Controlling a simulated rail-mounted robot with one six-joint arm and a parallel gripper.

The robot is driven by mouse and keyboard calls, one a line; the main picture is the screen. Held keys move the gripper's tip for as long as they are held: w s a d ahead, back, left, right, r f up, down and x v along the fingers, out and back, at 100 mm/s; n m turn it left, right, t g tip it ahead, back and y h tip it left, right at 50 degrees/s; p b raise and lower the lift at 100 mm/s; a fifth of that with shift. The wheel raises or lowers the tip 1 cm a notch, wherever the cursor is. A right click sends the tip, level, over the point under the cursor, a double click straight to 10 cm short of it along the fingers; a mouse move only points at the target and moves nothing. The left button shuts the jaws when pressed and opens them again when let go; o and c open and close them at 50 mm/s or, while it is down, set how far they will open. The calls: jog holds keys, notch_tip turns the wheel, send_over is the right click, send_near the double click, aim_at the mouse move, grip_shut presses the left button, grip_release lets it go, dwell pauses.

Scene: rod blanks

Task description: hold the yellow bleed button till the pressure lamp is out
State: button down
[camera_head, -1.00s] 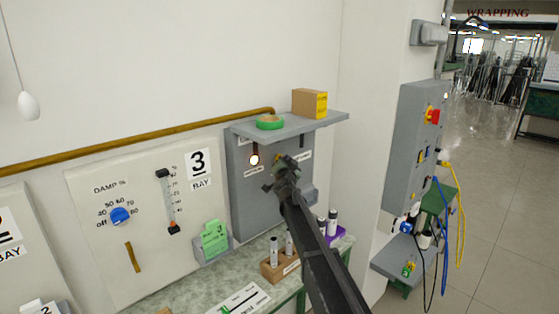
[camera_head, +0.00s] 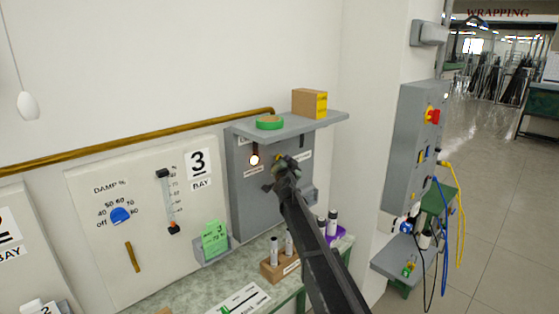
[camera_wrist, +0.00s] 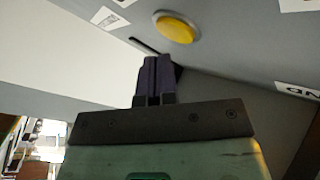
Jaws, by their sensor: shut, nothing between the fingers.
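The yellow bleed button (camera_wrist: 176,27) is a round dome in a pale ring on the grey panel, at the top of the wrist view. In the head view my gripper mostly hides it. The pressure lamp (camera_head: 254,160) glows bright on the same panel, left of my gripper. My gripper (camera_head: 284,165) is in front of the panel, close to the button. In the wrist view its dark fingers (camera_wrist: 157,62) are together and empty, with their tips just below and left of the button. They do not cover the button, and no contact shows.
A grey shelf (camera_head: 325,124) juts out above the panel, with a cardboard box (camera_head: 305,102) and a green tape roll (camera_head: 269,123) on it. A bench below holds a wooden block (camera_head: 282,268) with rods. A grey control box (camera_head: 414,150) stands at right.

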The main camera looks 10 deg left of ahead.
jog(key=shift+w+a, duration=0.25)
jog(key=shift+a, duration=0.1)
jog(key=shift+w+a, duration=0.25)
jog(key=shift+a, duration=0.05)
dwell(2.4)
jog(key=shift+s+d, duration=0.1)
dwell(0.9)
jog(key=shift+s+d, duration=0.4)
jog(key=shift+d, duration=0.15)
jog(key=s+d, duration=0.1)
jog(key=d, duration=0.1)
jog(key=s+d, duration=0.2)
dwell(0.4)
